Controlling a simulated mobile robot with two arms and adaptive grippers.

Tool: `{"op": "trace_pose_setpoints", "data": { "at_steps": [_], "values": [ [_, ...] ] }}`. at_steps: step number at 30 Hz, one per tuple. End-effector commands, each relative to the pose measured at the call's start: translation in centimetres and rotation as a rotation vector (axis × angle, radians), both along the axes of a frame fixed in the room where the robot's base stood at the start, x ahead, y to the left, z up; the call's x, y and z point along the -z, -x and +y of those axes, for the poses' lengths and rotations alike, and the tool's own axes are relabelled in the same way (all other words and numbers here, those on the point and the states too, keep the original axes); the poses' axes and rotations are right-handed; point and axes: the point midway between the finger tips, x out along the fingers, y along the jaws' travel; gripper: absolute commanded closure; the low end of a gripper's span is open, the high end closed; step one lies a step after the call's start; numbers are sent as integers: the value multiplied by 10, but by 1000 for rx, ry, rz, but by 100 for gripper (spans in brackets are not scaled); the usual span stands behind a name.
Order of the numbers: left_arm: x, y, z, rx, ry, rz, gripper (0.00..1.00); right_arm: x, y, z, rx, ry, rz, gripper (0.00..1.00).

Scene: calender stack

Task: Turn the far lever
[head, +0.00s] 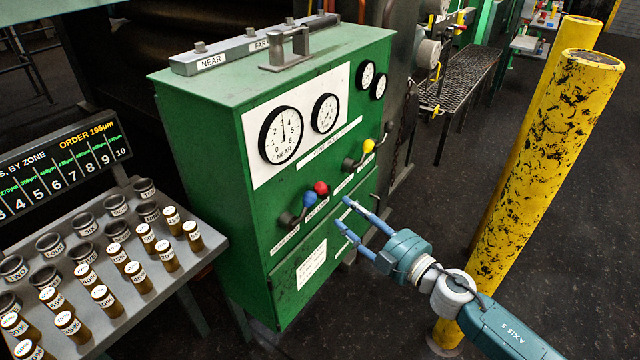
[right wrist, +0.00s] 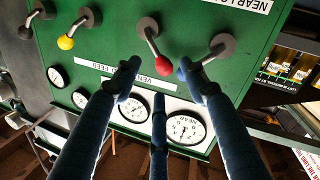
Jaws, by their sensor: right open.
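A green cabinet (head: 215,175) carries a row of levers on its front: one with a blue ball (head: 310,197), one with a red ball (head: 321,188), one with a yellow ball (head: 368,146) and one with a black knob (head: 388,127) farthest back. The small labels by the levers are too small to read in the head view, so I cannot tell which is marked far. My right gripper (head: 344,213) is open and empty in front of the cabinet, right of the red ball. In the right wrist view, the red ball (right wrist: 163,66) shows between its fingers, the blue ball (right wrist: 183,72) partly behind one finger.
Dial gauges (head: 281,135) sit on the cabinet's white panel. A bar marked NEAR and FAR (head: 255,45) lies on its top. Yellow posts (head: 545,150) stand to the right. A rack of labelled cylinders (head: 130,270) stands at left. Dark floor lies open between cabinet and posts.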

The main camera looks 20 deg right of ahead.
Motion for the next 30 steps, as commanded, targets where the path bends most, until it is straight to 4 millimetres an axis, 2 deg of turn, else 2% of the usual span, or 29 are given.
{"op": "trace_pose_setpoints", "data": {
  "at_steps": [1,4,8,15,21,30],
  "values": [
    [-1,0,0,0,0,-1,60,-11,0,5,-16,5,-16,57],
    [-4,0,0,0,0,0,60,-19,-4,11,-27,7,-28,57],
    [-10,0,0,0,0,0,60,-21,-21,18,-26,6,-29,57],
    [-17,0,0,0,0,0,60,-19,-64,37,-24,3,-28,57],
    [-18,1,1,0,-1,2,60,-17,-89,47,-24,6,-28,57],
    [-18,1,1,0,-2,3,60,-16,-97,51,-24,8,-25,57]
  ]
}}
